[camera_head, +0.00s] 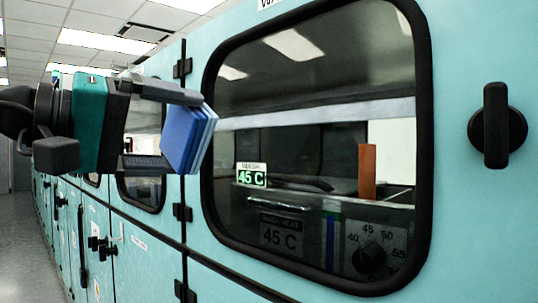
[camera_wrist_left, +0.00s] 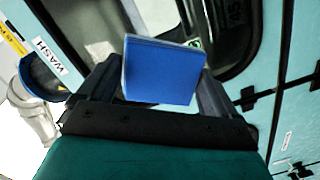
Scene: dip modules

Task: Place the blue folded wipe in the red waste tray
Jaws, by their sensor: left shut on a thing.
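The blue folded wipe (camera_head: 186,138) is a layered block with lighter blue edges. My left gripper (camera_head: 180,132) is shut on it and holds it up in the air in front of the teal cabinet. In the left wrist view the wipe (camera_wrist_left: 162,74) sits between the two dark fingers (camera_wrist_left: 158,85), with its flat blue face showing. No red waste tray can be made out in either view. My right gripper is in neither view.
A teal cabinet wall (camera_head: 455,205) with a large dark-framed window (camera_head: 310,150) stands close to the right of the wipe. A black knob (camera_head: 497,125) sticks out at far right. Behind the glass are displays, a dial (camera_head: 369,257) and an orange-brown upright piece (camera_head: 367,170).

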